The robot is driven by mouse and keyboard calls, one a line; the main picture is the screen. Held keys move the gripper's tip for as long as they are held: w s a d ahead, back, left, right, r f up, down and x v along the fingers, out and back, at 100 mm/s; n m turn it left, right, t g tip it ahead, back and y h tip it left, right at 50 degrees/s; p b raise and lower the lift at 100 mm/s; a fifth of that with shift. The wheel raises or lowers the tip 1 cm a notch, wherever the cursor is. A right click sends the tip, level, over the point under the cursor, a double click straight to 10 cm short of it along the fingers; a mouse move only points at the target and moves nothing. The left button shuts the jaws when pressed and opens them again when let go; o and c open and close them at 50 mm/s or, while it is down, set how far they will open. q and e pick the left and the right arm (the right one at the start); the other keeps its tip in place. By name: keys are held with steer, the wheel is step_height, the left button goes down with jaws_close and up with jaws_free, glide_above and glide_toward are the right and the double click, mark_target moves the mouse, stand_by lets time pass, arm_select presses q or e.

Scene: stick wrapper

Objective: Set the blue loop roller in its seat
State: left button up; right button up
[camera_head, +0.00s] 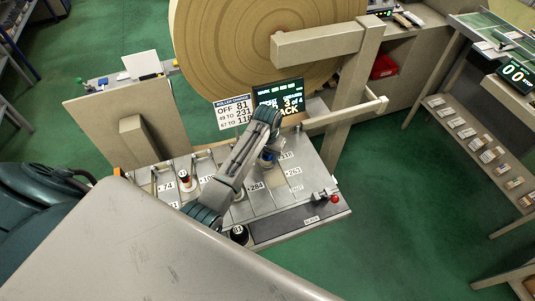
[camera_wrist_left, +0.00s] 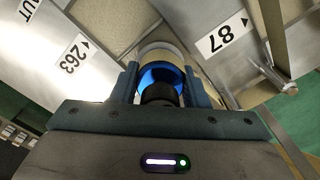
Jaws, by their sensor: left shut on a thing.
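The blue loop roller (camera_wrist_left: 162,76) shows in the left wrist view as a shiny blue band with a dark end and a pale part beyond it. My left gripper (camera_wrist_left: 162,88) is shut on it, one finger on each side. In the head view the gripper (camera_head: 267,163) points down over the metal rack (camera_head: 283,199), and a little of the blue roller (camera_head: 266,157) shows under my wrist. The gripper hides the roller's lower end, so I cannot tell whether it touches the rack. My right gripper is not in view.
Dark-topped rollers stand in the rack, one with a red band (camera_head: 184,178) and one near the front (camera_head: 239,233). A sign (camera_head: 234,111) and a screen (camera_head: 280,96) stand behind. A beige post (camera_head: 350,95) rises at right. A red knob (camera_head: 334,198) marks the right corner.

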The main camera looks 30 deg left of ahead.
arm_select(q)
steer(key=o, duration=1)
steer(key=shift+f, duration=0.1)
step_height(320, 180, up, 9)
steer(key=b, duration=0.3)
steer(key=shift+b, duration=0.35)
step_height(320, 180, up, 3)
steer(key=shift+f+p, duration=0.15)
steer(key=shift+p, duration=0.85)
steer(key=shift+r, duration=0.3)
